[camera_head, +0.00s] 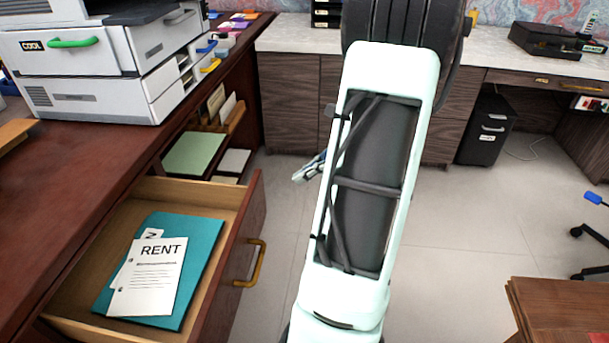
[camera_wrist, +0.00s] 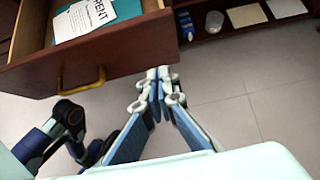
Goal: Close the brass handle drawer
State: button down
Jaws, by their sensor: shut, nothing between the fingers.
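The wooden drawer (camera_head: 225,270) with a brass handle (camera_head: 257,263) stands open from the dark desk at the lower left of the head view. Its front also shows at the top left of the wrist view (camera_wrist: 120,52), with the handle (camera_wrist: 82,80) on it. A teal folder (camera_head: 203,252) and a paper marked RENT (camera_head: 155,275) lie inside. My gripper (camera_head: 300,176) is shut and empty. In the wrist view its fingertips (camera_wrist: 157,76) are by the right end of the drawer front, right of the handle. I cannot tell whether they touch it.
An open shelf (camera_head: 232,165) with a green pad (camera_head: 195,155) and papers is beyond the drawer. A white printer (camera_head: 90,75) stands on the desk.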

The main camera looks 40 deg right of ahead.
aim_at(260, 190)
jog(key=w+a+f+b, duration=0.1)
jog(key=w, duration=0.1)
jog(key=w+a+f+b, duration=0.1)
jog(key=w+a+f, duration=0.1)
jog(key=w+a+f+b, duration=0.1)
jog(key=w, duration=0.1)
jog(key=shift+a+f, duration=0.3)
jog(key=shift+a, duration=0.05)
jog(key=shift+w+a, duration=0.25)
jog(key=shift+w, duration=0.05)
jog(key=shift+w+a+r, duration=0.1)
jog(key=shift+w+a, duration=0.1)
jog(key=shift+w, duration=0.05)
jog(key=w+a+p, duration=0.4)
jog(key=w+a, duration=0.6)
jog(key=w, duration=0.2)
jog(key=w+a+p, duration=0.4)
jog(key=w+a, duration=0.6)
jog(key=w, duration=0.3)
jog(key=shift+w+p, duration=0.3)
jog(key=shift+p, duration=0.1)
jog(key=shift+w+r, duration=0.1)
jog(key=shift+r, duration=0.1)
